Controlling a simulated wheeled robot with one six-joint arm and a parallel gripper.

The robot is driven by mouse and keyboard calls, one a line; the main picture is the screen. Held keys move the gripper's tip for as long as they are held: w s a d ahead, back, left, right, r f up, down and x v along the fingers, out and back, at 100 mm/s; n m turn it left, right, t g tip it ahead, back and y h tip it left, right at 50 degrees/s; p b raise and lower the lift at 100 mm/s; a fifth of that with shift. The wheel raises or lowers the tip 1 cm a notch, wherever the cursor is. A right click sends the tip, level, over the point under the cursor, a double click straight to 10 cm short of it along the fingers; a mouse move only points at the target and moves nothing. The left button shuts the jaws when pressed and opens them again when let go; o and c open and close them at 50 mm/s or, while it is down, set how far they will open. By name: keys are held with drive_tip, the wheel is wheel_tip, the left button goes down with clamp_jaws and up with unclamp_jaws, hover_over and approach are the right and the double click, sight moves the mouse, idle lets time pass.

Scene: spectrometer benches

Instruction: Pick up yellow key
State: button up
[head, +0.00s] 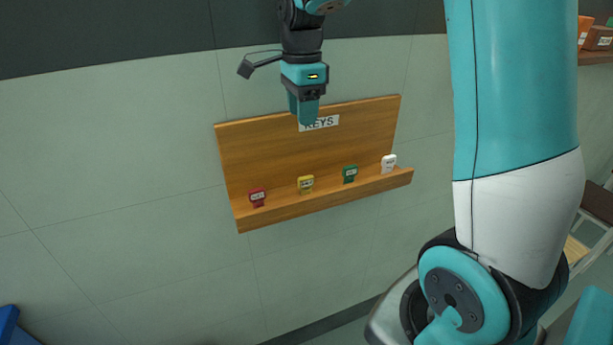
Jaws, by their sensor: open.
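The yellow key (305,185) stands on the ledge of a wooden key board (270,142) on the wall, between the red key (257,198) and the green key (350,174). A white key (389,163) stands at the right end of the ledge. My gripper (307,118) is in front of the board's upper edge, above the yellow key in the picture, pointing down. It is open and empty, apart from the keys. It covers part of the board and the start of the "KEYS" label (322,123).
The pale tiled wall (120,170) around the board is clear. My arm fills the right side. At the upper right, a shelf (597,58) holds an orange item and a brown box (599,38). A brown chair (598,200) is at the right edge, a blue object (8,322) at the lower left.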

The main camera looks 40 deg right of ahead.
drive_tip(key=p, duration=0.3)
approach(306, 177)
drive_tip(key=f, duration=0.5)
drive_tip(key=shift+w+a, duration=0.15)
drive_tip(key=shift+a, duration=0.05)
drive_tip(key=f+p, duration=0.1)
drive_tip(key=f, duration=0.1)
drive_tip(key=f+p, duration=0.1)
drive_tip(key=f, duration=0.1)
drive_tip(key=shift+s+d+f, duration=0.15)
drive_tip(key=shift+s+d, duration=0.05)
drive_tip(key=shift+f, duration=0.55)
clamp_jaws()
